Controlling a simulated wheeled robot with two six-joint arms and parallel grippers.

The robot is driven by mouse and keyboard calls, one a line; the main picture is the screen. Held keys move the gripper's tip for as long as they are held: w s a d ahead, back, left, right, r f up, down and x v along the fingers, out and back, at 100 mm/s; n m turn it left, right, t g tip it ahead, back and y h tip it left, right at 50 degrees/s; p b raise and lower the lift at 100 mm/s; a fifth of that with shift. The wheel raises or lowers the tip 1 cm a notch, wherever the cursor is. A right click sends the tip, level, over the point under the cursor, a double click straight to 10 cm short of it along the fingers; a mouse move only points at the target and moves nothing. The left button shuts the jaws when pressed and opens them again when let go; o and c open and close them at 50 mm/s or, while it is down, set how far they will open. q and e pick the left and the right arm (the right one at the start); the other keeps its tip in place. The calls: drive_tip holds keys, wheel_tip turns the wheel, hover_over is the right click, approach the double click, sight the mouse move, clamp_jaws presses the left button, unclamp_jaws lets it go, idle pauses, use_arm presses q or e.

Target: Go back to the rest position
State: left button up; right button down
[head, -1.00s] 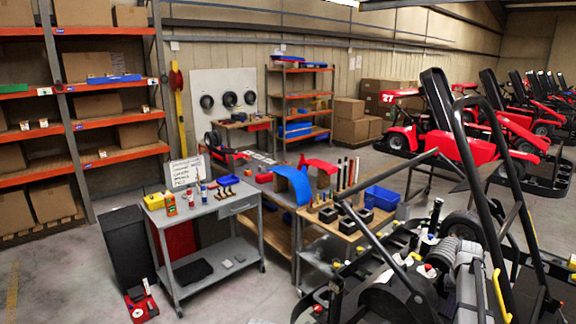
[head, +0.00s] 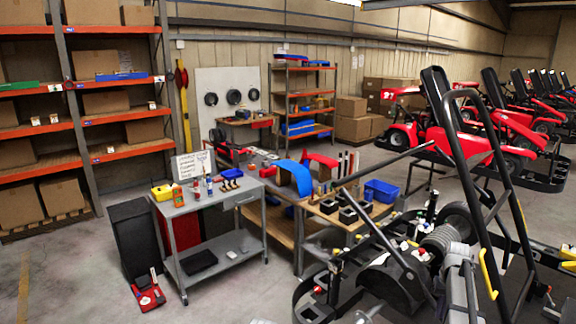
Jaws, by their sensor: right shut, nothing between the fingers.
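My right gripper (head: 367,314) shows only as a small pale part at the bottom edge, in front of the near kart's dark frame. Its fingers are shut with nothing between them. A pale sliver at the bottom edge further left looks like the tip of my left gripper (head: 262,321); almost all of it is cut off, so its jaws cannot be made out. I see nothing held.
A near kart chassis (head: 398,282) on a stand fills the lower right. A grey trolley (head: 218,262) with bottles and a sign stands left of centre, beside a workbench (head: 340,222) with a blue bin (head: 381,191).

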drive_tip(key=s+a+f+n+b, duration=0.2)
drive_tip(key=s+a+f+b, duration=0.2)
drive_tip(key=a, duration=0.8)
drive_tip(key=s+a+f+n+b, duration=0.1)
drive_tip(key=s+a+f+b, duration=0.35)
drive_tip(key=a, duration=0.65)
drive_tip(key=s+a+f+n+b, duration=0.2)
drive_tip(key=s+a+f+b, duration=0.15)
drive_tip(key=a, duration=0.85)
drive_tip(key=s+a+f+n+h+b, duration=0.1)
drive_tip(key=s+a+f+b, duration=0.3)
drive_tip(key=s+a, duration=0.5)
drive_tip(key=shift+s+n, duration=0.7)
drive_tip(key=shift+s, duration=0.55)
